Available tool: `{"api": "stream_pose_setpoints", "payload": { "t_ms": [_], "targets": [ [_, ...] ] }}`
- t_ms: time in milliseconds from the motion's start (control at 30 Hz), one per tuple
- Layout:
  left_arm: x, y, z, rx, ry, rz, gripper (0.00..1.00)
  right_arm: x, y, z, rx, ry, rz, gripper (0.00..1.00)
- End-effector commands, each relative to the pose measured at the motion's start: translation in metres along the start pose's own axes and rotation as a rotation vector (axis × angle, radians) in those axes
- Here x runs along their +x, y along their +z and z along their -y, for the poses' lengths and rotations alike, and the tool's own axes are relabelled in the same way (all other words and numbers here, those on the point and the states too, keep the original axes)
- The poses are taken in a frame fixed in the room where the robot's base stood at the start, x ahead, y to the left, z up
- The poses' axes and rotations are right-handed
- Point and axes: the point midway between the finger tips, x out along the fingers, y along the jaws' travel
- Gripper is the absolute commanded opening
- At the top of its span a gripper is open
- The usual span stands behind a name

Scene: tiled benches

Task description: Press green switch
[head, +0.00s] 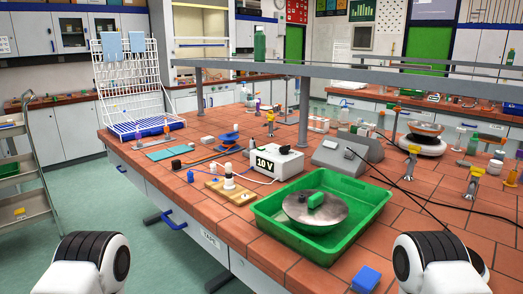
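A small green block (316,200) lies on a round metal dish (305,218) inside a green tray (372,207) on the tiled bench. I cannot tell whether this green block is a switch, and no other green switch is clear in view. A white box marked 10 V (280,162) with a dark part on top stands behind the tray. Parts of both my arms show at the bottom left and bottom right, but neither gripper is in view.
A blue block (366,279) sits in front of the tray. A wooden board with a white fitting (230,190) is left of it. A grey sloped box (340,157) stands behind, with black cables running right. A grey raised shelf (345,73) spans the bench.

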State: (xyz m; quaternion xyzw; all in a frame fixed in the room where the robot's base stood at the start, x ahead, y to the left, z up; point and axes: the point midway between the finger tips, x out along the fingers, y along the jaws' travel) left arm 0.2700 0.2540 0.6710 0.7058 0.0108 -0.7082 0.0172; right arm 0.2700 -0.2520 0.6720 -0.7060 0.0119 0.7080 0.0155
Motion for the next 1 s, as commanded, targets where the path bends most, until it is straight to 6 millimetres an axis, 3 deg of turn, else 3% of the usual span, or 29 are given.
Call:
{"api": "stream_pose_setpoints", "payload": {
  "t_ms": [100, 233, 1000],
  "targets": [
    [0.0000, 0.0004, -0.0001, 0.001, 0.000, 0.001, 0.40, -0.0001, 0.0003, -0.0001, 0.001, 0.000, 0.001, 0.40],
    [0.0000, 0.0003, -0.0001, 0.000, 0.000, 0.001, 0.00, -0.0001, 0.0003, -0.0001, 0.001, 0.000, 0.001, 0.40],
    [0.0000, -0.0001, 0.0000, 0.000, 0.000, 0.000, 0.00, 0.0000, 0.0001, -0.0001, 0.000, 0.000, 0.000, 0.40]
  ]
}}
